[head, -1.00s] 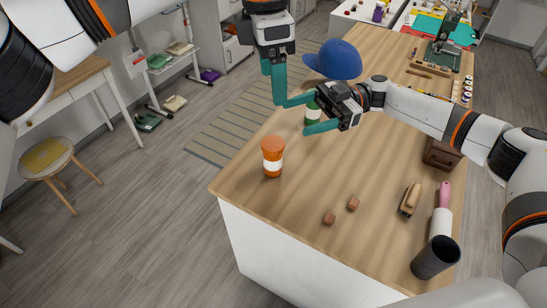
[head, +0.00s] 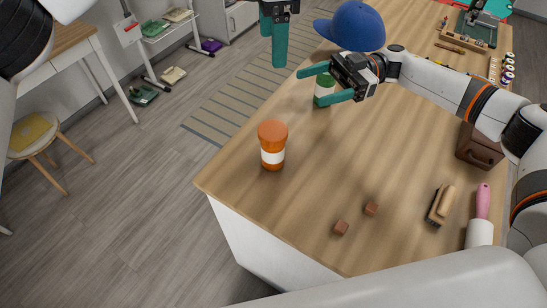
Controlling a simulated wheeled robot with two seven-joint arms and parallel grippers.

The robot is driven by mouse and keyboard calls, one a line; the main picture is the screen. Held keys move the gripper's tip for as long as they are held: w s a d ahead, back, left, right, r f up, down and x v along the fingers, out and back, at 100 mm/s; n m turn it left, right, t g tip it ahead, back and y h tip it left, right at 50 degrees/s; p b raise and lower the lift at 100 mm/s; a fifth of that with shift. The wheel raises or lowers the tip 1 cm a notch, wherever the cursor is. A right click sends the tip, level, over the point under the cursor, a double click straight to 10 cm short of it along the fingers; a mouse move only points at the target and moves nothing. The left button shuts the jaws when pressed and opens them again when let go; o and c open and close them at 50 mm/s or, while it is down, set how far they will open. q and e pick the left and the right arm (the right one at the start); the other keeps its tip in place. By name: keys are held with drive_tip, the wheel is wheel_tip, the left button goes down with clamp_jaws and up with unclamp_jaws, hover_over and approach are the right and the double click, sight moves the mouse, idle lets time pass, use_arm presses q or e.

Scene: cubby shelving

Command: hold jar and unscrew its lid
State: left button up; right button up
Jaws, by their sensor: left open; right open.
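An orange jar (head: 272,157) with a white label and an orange lid (head: 273,131) stands upright near the left edge of the wooden table. A green jar (head: 324,88) with a pale label stands further back. My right gripper (head: 306,87) is open, with its teal fingers on either side of the green jar in this view; I cannot tell whether they touch it. My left gripper (head: 279,62) is open and empty, pointing down at the top of the picture, left of and behind the green jar. Its fingers overlap, so their gap is hidden.
A blue cap (head: 356,27) lies behind my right gripper. The table's middle is clear.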

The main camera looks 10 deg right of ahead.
use_arm(q)
wheel_tip(320, 180, down, 13)
drive_tip(key=b, duration=1.2)
drive_tip(key=shift+w+f, duration=0.15)
drive_tip(key=shift+f, duration=0.05)
use_arm(e)
approach(263, 145)
use_arm(q)
drive_tip(key=shift+r, duration=0.1)
use_arm(e)
drive_tip(key=a, duration=0.6)
drive_tip(key=s+a+f, duration=0.1)
drive_tip(key=a, duration=0.1)
drive_tip(key=shift+a, duration=0.4)
drive_tip(key=shift+s+r, duration=0.1)
